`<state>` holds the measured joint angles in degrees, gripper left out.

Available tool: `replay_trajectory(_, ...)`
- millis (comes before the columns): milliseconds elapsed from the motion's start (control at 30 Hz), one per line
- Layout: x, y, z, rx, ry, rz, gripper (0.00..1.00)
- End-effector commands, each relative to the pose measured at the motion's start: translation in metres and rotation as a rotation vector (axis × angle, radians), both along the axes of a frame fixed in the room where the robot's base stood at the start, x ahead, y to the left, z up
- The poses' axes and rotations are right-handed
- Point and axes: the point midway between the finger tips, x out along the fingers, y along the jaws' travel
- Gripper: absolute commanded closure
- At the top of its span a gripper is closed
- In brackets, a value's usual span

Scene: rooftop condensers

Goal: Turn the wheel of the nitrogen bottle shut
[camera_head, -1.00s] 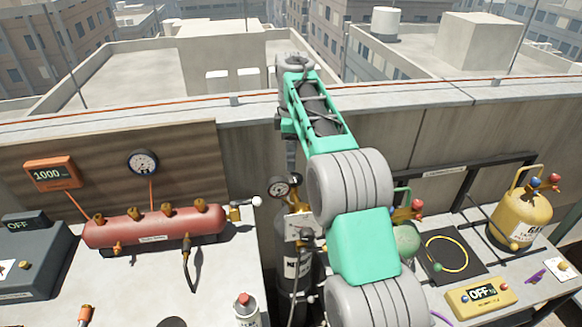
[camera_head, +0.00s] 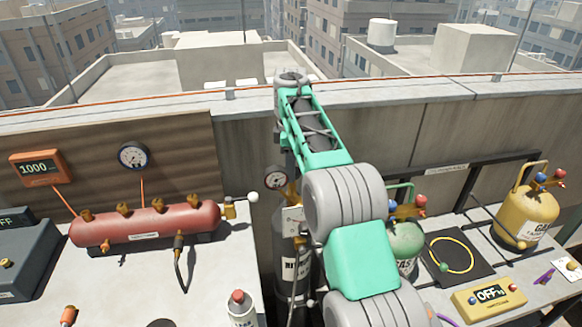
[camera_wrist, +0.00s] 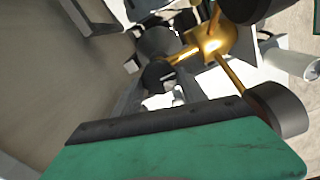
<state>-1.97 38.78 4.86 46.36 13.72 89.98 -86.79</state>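The nitrogen bottle (camera_head: 294,268) is a dark upright cylinder with a partly readable white label, standing in the gap between two worktops. A round gauge (camera_head: 276,178) and brass fittings sit at its top. In the wrist view a shiny brass valve body (camera_wrist: 212,42) is close by, with dark round parts around it. I cannot make out the wheel for certain.
A red manifold (camera_head: 145,222) lies on the left worktop, with a spray can (camera_head: 242,310) at its front. A green bottle (camera_head: 405,241) and a yellow bottle (camera_head: 524,217) stand to the right. A concrete parapet (camera_head: 240,140) runs behind the bottle.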

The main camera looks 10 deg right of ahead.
Motion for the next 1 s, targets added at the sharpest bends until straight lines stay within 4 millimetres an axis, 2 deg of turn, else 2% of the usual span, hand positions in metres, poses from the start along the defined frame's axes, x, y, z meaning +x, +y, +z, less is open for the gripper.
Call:
replay_trajectory(67, 0.0, -0.0001, -0.0001, 0.0, 0.0, 0.0, 0.59)
replay_trajectory(500, -0.0001, -0.0002, -0.0003, 0.0, 0.001, 0.0, 0.95)
replay_trajectory(767, -0.0002, -0.0003, -0.0003, 0.0, 0.001, -0.021, 0.95)
replay_trajectory(1000, 0.0001, -0.0004, -0.0001, 0.001, 0.002, -0.12, 0.95)
